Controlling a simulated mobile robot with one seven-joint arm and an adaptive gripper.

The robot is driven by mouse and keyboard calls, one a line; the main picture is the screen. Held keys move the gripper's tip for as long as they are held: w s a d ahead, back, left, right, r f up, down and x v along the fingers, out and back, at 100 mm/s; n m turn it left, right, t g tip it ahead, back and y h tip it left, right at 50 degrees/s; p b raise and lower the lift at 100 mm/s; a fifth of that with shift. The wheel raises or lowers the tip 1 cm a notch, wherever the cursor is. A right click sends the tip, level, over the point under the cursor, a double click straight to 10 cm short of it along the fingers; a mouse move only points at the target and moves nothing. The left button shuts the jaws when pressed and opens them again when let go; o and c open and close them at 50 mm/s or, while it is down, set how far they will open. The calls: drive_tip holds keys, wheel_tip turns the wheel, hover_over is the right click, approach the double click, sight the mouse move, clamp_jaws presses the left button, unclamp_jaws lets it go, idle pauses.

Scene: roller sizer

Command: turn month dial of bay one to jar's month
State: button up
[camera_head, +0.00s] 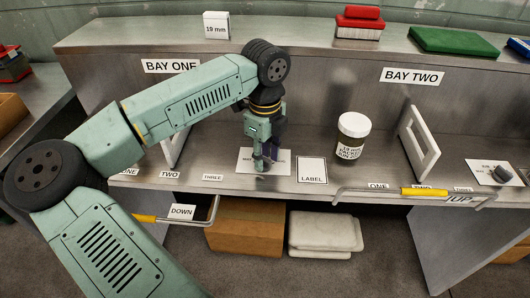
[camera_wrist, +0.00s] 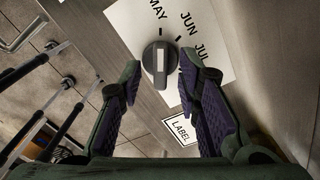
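The bay one month dial (camera_wrist: 160,62) is a dark round knob with a white line on a white card (camera_wrist: 215,25) marked MAY, JUN and JUL. Its white line lies roughly along the direction of the MAY tick; I cannot tell which end is the pointer. My gripper (camera_wrist: 162,68) is open, with one purple-padded finger on each side of the dial; contact is unclear. In the head view my gripper (camera_head: 265,165) hides the dial. The jar (camera_head: 352,137) stands upright on the bench, white-lidded, its label reading 19 mm and PACKED; the month is too small to read surely.
A LABEL card (camera_head: 312,170) lies between the dial card and the jar. White upright frames flank the bay, one (camera_head: 418,143) right of the jar. Yellow-handled levers (camera_head: 425,191) run along the front edge. Bay two's dial (camera_head: 502,173) is at far right.

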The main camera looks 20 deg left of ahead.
drive_tip(key=shift+f, duration=0.2)
clamp_jaws()
idle(0.3)
